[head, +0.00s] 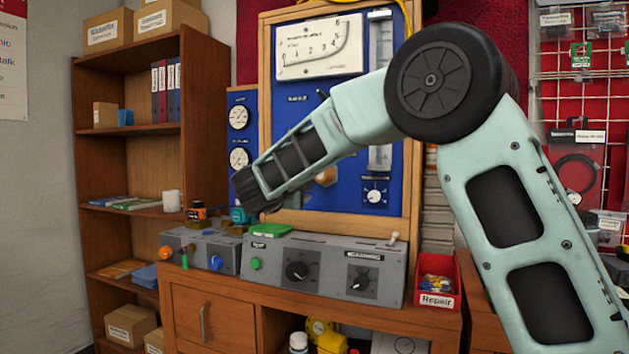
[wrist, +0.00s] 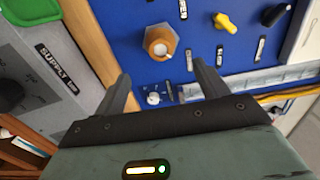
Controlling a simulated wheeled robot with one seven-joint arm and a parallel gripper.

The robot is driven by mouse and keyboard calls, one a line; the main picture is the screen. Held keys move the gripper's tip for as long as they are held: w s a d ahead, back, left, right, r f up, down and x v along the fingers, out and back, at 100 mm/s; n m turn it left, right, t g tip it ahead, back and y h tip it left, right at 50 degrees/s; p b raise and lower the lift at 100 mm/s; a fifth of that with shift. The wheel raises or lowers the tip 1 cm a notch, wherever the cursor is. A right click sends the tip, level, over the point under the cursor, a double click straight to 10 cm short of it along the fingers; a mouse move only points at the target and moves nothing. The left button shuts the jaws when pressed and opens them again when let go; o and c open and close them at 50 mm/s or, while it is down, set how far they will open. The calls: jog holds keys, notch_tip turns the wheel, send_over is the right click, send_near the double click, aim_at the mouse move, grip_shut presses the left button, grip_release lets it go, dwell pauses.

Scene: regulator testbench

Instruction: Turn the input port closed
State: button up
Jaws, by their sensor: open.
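The upright blue panel (head: 310,100) stands in a wooden frame on the bench. In the wrist view it carries a brass hexagonal fitting with a pale centre (wrist: 160,42), a yellow lever handle (wrist: 226,22), a black handle (wrist: 275,14) and a small white knob (wrist: 153,98). Their small labels are unreadable, so I cannot tell which one is the input port. My gripper (wrist: 161,76) is open and empty, facing the panel. The brass fitting lies just beyond the gap between the fingertips, with no visible contact. In the head view my arm hides part of the panel.
A grey supply box (head: 325,268) with knobs stands in front of the panel, a green object (head: 271,230) on top. A smaller grey box (head: 198,248) stands left of it. A red Repair bin (head: 437,283) sits at right. Wooden shelves (head: 150,150) stand at left.

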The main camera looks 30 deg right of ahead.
jog(key=v, duration=0.5)
jog(key=shift+s+a, duration=0.25)
